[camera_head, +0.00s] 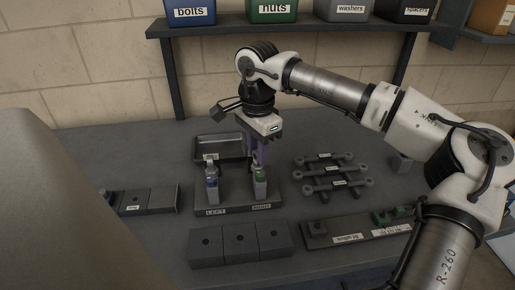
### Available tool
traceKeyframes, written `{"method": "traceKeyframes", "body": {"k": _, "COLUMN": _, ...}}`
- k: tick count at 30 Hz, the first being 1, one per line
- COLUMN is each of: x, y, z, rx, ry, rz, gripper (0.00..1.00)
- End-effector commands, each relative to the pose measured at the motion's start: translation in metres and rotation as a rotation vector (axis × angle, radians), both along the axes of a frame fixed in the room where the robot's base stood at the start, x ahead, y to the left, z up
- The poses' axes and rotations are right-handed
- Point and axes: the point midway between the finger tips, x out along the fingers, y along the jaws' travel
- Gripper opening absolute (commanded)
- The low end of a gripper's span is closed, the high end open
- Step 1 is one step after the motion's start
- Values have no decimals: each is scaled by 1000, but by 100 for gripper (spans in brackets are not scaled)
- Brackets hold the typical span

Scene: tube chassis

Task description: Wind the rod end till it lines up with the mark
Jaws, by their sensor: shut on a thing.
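A dark fixture (237,203) on the bench has a LEFT label and a second label at its right, each below an upright post. The fingers mostly hide that rod end. The alignment mark is too small to make out, so I cannot tell how the rod end sits against it.
A shallow tray (220,140) lies behind the fixture. A rack of labelled link rods (334,175) stands to the right. Dark blocks with holes (240,244) sit in front, and a labelled board (350,233) with green pieces lies front right. Labelled bins line the shelf above.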

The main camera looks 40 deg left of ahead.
Motion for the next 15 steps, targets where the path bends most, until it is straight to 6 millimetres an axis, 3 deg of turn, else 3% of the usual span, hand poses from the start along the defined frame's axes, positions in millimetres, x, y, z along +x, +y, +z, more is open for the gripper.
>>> {"method": "traceKeyframes", "body": {"k": 4, "x": 0, "y": 0, "z": 2, "rx": -1, "ry": 1, "rz": 60, "gripper": 0}}
{"method": "traceKeyframes", "body": {"k": 15, "x": 0, "y": 0, "z": 0, "rx": -1, "ry": 0, "rz": 445, "gripper": 0}}
